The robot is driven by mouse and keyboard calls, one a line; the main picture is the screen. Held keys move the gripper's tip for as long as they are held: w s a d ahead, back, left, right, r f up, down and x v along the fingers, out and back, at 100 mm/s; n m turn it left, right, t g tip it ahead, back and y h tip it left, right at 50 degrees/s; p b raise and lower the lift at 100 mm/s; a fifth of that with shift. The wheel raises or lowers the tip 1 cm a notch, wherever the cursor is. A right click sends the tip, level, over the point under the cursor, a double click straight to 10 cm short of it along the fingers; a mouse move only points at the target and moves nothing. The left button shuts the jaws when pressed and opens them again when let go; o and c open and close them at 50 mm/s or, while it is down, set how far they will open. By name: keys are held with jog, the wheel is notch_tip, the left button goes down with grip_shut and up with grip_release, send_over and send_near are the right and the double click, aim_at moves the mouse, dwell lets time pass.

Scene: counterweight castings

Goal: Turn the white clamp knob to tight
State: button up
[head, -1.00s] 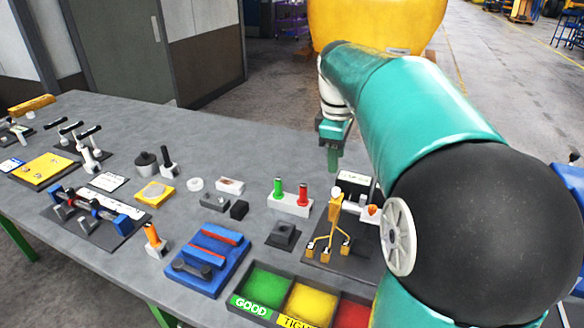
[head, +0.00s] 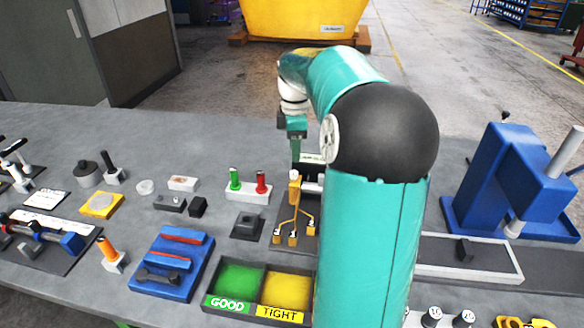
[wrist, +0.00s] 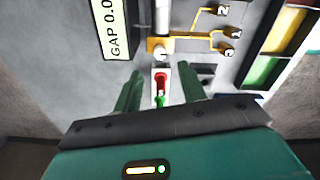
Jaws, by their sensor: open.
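The small white clamp knob (head: 294,174) tops a yellow branching gauge stand (head: 291,212) on a dark plate, partly behind my arm in the head view. In the wrist view the white knob (wrist: 160,52) sits at the yellow fitting, with a pale cylinder running up from it. My gripper (head: 296,148) is beyond and above the knob in the head view, fingers pointing down. In the wrist view the open fingers of my gripper (wrist: 160,85) are spread apart, with nothing held between them. The knob appears past the fingertips, not touched. Its tight or loose setting cannot be read.
A white block with green and red pegs (head: 248,192) stands left of the stand. A display reading "GAP 0.0" (wrist: 113,28) is beside the knob. GOOD (head: 238,278) and TIGHT (head: 288,290) bins lie in front. A blue press (head: 512,180) stands right.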

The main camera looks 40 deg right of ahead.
aim_at(294, 172)
notch_tip(294, 172, down, 7)
jog(key=shift+f, duration=0.1)
dwell(0.3)
grip_shut()
